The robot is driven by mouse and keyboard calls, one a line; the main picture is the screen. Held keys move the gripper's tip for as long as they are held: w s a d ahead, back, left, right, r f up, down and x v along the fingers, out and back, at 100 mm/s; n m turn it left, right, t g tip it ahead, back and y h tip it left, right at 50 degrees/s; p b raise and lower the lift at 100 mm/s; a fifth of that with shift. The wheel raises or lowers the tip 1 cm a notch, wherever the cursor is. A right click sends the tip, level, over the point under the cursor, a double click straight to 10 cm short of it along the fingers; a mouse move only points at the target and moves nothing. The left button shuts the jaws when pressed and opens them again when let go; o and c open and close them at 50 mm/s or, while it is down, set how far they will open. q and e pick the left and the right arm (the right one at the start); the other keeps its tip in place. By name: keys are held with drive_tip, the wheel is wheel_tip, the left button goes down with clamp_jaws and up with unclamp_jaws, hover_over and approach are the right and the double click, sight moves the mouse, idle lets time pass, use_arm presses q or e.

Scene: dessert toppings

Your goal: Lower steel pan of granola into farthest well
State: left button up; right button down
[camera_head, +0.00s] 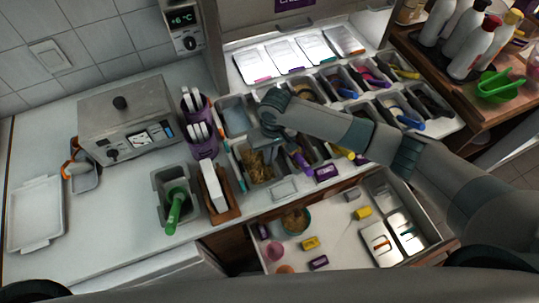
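A steel pan of granola (257,170) is at the left end of the front row of the topping counter. Brown granola shows inside it. My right gripper (261,143) points down at the pan's far edge, and its wrist hides part of the pan and what lies behind. I cannot tell whether its fingers are closed on the rim, or whether the pan is raised or seated. A grey well (233,112) at the back left of the counter looks empty. My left gripper is not in view.
Several filled topping pans with coloured scoops stand to the right. A purple cup holder (201,143) and a toaster-like steel machine (128,118) stand to the left. An open drawer (335,225) below holds bowls and small items. Bottles (470,50) stand at upper right.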

drive_tip(key=shift+p, duration=0.5)
idle(0.6)
idle(0.3)
drive_tip(key=c, duration=1.6)
unclamp_jaws()
drive_tip(key=shift+o, duration=0.2)
drive_tip(key=shift+r+p, duration=1.45)
drive_tip(key=shift+p, duration=0.15)
drive_tip(key=shift+r+p, duration=0.8)
drive_tip(key=shift+r, duration=1.75)
